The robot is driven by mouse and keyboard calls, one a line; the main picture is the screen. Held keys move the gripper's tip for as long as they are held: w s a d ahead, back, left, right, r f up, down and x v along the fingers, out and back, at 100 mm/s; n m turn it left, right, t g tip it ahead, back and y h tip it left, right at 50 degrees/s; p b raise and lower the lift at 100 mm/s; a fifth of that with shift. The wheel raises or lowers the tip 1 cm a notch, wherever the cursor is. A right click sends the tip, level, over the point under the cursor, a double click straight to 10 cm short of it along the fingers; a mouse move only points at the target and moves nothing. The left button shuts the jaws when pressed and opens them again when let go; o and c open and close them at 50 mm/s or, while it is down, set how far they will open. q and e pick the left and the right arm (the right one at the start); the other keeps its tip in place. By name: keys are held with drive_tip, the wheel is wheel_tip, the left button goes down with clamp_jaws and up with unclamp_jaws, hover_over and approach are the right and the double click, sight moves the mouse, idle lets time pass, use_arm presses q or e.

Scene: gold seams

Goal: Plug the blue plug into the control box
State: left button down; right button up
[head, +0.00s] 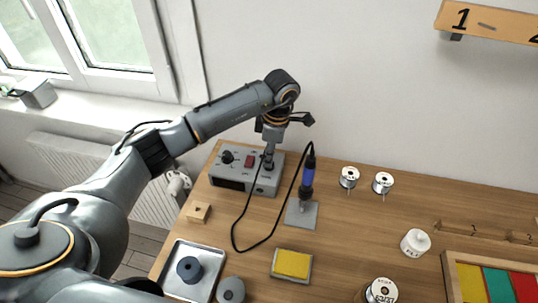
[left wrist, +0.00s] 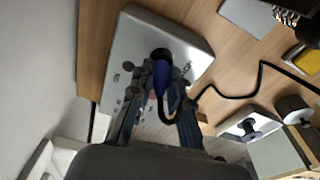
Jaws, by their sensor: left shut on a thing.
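The grey control box (head: 232,180) stands at the back left of the table, with a black knob and a red switch on top. It fills the middle of the left wrist view (left wrist: 125,45). My left gripper (head: 268,160) points down over the box's right part. In the left wrist view it is shut on the blue plug (left wrist: 161,76). The plug's tip is at the dark round socket (left wrist: 160,54); I cannot tell how deep it sits. A black cable (head: 246,215) loops from the plug to the blue-handled soldering iron (head: 308,174). My right gripper is out of view.
The iron stands upright on a grey plate (head: 302,216). A yellow sponge (head: 292,263), wooden block (head: 198,212) and metal tray (head: 178,272) lie nearer. Two wire spools (head: 348,178) and a white jar (head: 415,243) are to the right.

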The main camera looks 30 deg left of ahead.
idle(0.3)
use_arm(q)
drive_tip(key=c, duration=1.2)
unclamp_jaws()
drive_tip(key=o, duration=0.5)
drive_tip(key=shift+r, duration=0.15)
drive_tip(key=shift+r+p, duration=2.05)
drive_tip(key=shift+r, duration=1.35)
drive_tip(key=shift+f, duration=0.1)
